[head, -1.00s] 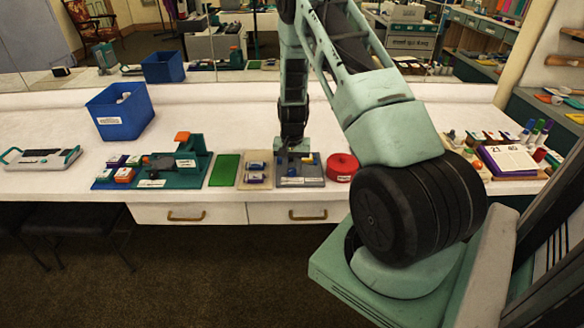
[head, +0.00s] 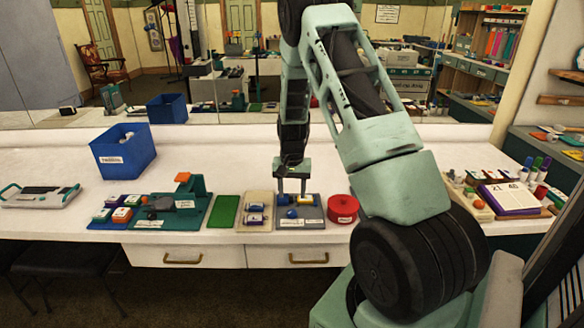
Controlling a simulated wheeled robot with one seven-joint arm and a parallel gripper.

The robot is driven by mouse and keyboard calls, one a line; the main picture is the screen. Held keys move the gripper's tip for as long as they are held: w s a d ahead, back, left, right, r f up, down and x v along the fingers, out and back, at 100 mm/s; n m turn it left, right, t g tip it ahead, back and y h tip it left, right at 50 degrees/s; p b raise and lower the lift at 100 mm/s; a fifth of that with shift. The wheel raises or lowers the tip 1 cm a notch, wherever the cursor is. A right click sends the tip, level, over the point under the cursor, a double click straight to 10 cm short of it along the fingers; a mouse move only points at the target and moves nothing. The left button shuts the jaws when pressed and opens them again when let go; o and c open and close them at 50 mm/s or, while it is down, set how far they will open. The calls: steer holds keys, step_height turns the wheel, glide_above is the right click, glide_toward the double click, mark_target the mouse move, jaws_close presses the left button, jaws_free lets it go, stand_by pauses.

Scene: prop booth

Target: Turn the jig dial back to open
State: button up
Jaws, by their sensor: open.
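My gripper (head: 292,192) points down, open, over the back of a grey board (head: 314,222) to the right of the jig. Small blue and yellow pieces (head: 292,213) lie on that board, below and around the fingertips. I cannot tell whether the fingers touch any of them.
A green mat (head: 224,211) and a beige tray (head: 256,223) lie between jig and grey board. A red round container (head: 342,208) sits right of the board. A blue bin (head: 123,150) stands behind left. The counter behind the row is largely clear.

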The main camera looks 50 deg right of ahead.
step_height(320, 180, up, 10)
steer(key=shift+b, duration=0.35)
steer(key=shift+a+r, duration=0.1)
steer(key=shift+a, duration=0.05)
